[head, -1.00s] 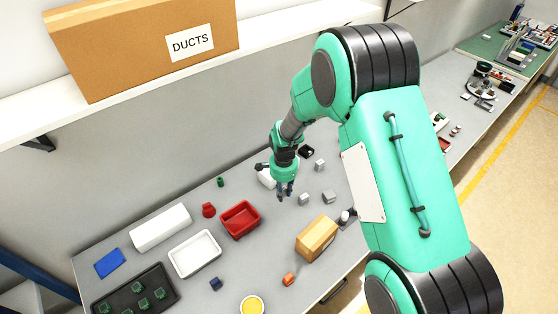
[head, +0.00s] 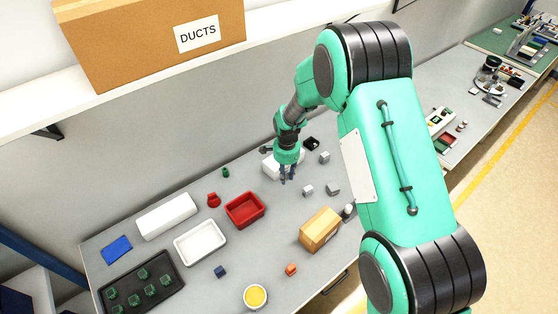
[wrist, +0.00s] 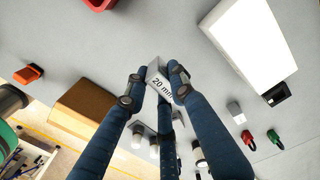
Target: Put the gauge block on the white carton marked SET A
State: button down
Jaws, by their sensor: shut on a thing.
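The gauge block (wrist: 158,82) is a small grey block with "20 mm" on its face. My gripper (wrist: 155,88) is shut on it, with the dark blue fingers around its sides. In the head view, my gripper (head: 287,178) is over the grey bench, and the block is too small to make out between the fingers. A white carton (head: 269,168) stands just behind and left of the gripper, partly hidden by it. In the wrist view, a white carton (wrist: 245,42) lies to the upper right, apart from the block. I cannot read any SET A marking.
Loose grey blocks (head: 333,189) lie right of the gripper. A brown box (head: 320,229) stands in front. A red tray (head: 245,210), a white tray (head: 201,243) and a long white box (head: 167,215) are to the left. A shelf (head: 150,75) overhangs the back.

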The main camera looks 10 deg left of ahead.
jog(key=p, duration=0.1)
send_over(278, 166)
jog(key=shift+d+f, duration=0.1)
jog(key=shift+f, duration=0.45)
jog(key=shift+f, duration=0.1)
jog(key=shift+f+p, duration=0.4)
jog(key=shift+f, duration=1.3)
jog(key=shift+f, duration=0.1)
jog(key=c, duration=1.5)
grip_release()
jog(key=shift+r+b, duration=0.65)
jog(key=shift+r, duration=5.5)
